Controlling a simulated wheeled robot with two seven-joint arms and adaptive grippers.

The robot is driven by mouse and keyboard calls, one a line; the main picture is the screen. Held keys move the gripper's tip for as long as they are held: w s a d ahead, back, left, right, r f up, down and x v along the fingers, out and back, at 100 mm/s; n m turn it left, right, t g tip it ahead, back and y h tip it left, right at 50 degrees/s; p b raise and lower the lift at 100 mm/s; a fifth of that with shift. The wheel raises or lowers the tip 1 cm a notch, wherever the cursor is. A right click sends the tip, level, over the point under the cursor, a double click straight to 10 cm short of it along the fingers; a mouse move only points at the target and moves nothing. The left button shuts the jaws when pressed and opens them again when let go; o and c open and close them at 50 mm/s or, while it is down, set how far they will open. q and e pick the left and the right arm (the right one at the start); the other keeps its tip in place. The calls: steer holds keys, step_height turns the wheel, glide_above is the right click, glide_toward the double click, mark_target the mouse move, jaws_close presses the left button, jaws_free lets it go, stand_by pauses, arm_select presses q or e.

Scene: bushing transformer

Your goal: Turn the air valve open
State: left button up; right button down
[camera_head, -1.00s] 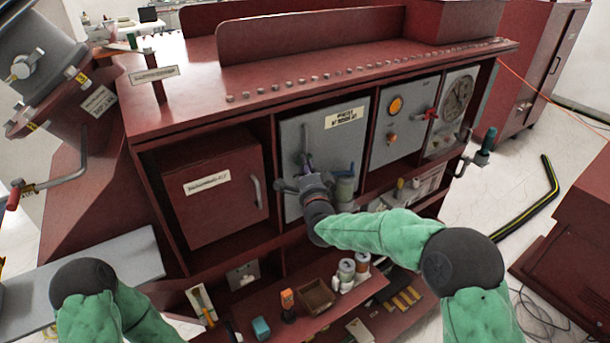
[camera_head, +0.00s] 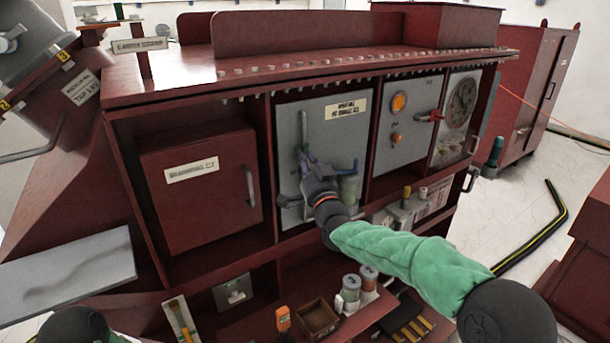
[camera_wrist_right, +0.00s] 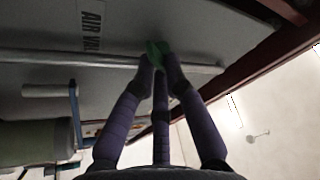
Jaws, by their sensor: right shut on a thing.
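The grey panel (camera_head: 350,135) with a pale printed label (camera_head: 346,108) is in the middle of the red cabinet. My right gripper (camera_head: 308,158) is in front of its left part, beside a thin vertical metal bar (camera_head: 304,128). In the right wrist view, the purple fingers (camera_wrist_right: 158,62) are shut at their tips on a small green piece, the air valve handle (camera_wrist_right: 155,47), next to a long metal bar (camera_wrist_right: 110,60). The fingers hide much of the handle, so its angle is hard to tell. My left gripper is out of view.
A grey-green cylinder (camera_head: 349,188) sits right beside my right gripper; it also shows in the wrist view (camera_wrist_right: 35,141). A closed red door (camera_head: 205,205) is to the left. A panel with a red handle (camera_head: 430,116) is to the right. Cans (camera_head: 350,290) stand below.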

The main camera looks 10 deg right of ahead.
steer(key=n+b, duration=0.1)
steer(key=n+y+b, duration=0.1)
steer(key=n+b, duration=0.1)
steer(key=n+y+b, duration=0.1)
steer(key=shift+d+n, duration=0.3)
steer(key=n+y+b, duration=0.2)
steer(key=n, duration=0.1)
steer(key=shift+w+r, duration=0.1)
steer(key=shift+r, duration=0.1)
steer(key=shift+d+r+n+y+b, duration=0.15)
steer(key=shift+n+y+b, duration=0.45)
steer(key=shift+n, duration=0.7)
steer(key=shift+r+n, duration=0.15)
steer(key=shift+n, duration=0.15)
steer(key=c, duration=1.3)
jaws_free()
steer(key=shift+f+g+y, duration=0.25)
steer(key=shift+g+y, duration=0.05)
steer(key=v, duration=1.1)
steer(key=shift+s+f, duration=0.2)
steer(key=shift+s, duration=0.2)
